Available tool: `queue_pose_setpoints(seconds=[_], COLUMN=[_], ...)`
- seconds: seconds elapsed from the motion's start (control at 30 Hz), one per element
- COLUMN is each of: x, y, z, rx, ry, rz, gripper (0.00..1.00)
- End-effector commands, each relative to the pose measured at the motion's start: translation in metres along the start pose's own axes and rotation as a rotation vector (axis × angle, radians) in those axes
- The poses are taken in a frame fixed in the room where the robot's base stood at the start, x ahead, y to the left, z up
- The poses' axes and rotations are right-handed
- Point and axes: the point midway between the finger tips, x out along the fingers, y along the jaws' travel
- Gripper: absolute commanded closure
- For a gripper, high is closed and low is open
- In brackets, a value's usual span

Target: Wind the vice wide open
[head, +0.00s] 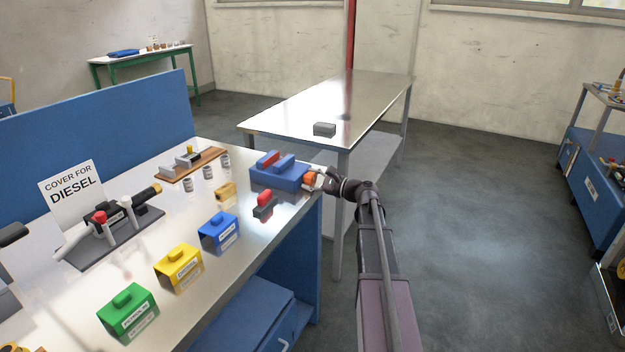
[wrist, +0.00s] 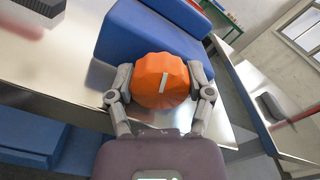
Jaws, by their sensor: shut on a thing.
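The blue vice (head: 280,176) sits at the far right corner of the metal workbench, with a red block (head: 268,158) at its top left. Its blue body also fills the upper middle of the wrist view (wrist: 150,35). The orange fluted knob (wrist: 160,80) is on the vice's near end, with a white mark that stands nearly upright, tilted slightly. My gripper (wrist: 160,84) has one finger on each side of the knob and is shut on it. In the head view my gripper (head: 313,181) hides most of the knob. The gap between the vice's jaws is hard to judge.
A red-topped dark block (head: 264,204) stands close to the vice. Blue (head: 218,232), yellow (head: 178,267) and green (head: 127,311) covers line the bench's near side. A steel table (head: 330,105) stands behind. The floor to the right is clear.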

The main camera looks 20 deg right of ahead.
Motion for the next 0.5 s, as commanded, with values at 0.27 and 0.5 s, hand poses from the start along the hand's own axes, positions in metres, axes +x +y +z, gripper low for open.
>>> queue_pose_setpoints(seconds=[0.27,0.5], x=[0.0016,0.0006], y=[-0.0027,-0.0005], z=[-0.0004,-0.0003], rx=[0.003,0.001], ry=[-0.001,0.0], rz=[-0.005,-0.001], gripper=[0.0,0.0])
